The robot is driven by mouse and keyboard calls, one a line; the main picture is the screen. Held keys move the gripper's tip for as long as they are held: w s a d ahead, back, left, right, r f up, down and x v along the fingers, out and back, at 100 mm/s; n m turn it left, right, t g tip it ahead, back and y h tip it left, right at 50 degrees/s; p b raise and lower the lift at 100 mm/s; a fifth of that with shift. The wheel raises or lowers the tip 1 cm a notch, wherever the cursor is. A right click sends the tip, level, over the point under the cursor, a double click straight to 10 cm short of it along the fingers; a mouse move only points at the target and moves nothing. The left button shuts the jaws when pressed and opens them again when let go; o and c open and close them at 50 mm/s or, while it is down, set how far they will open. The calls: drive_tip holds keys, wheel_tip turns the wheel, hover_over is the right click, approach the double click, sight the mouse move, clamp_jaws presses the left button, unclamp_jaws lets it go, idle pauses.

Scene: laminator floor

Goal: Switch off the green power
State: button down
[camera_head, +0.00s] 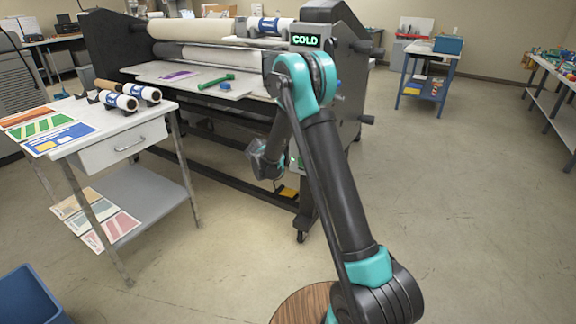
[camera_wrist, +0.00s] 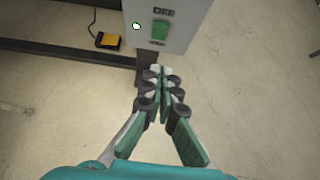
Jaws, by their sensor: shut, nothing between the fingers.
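The green power switch (camera_wrist: 160,30) is on a pale panel of the machine, near the top of the wrist view. A dark label (camera_wrist: 163,11) sits just above it, and a small bright round light (camera_wrist: 136,26) is to its left. My gripper (camera_wrist: 159,70) is shut and empty, its fingertips just below the switch in the picture. Whether the tips touch the panel cannot be told. In the head view my arm reaches the side of the laminator (camera_head: 350,85); the switch is not clear there.
A lit COLD display (camera_head: 306,40) tops the laminator's near end. A yellow pedal (camera_wrist: 108,40) lies on the floor beside the machine frame. A white side table (camera_head: 105,125) stands left, a blue bin (camera_head: 30,298) at lower left.

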drive_tip(key=shift+a+f, duration=0.15)
drive_tip(key=shift+a, duration=0.25)
approach(300, 162)
drive_tip(key=shift+x, duration=2.9)
drive_tip(key=shift+d, duration=0.15)
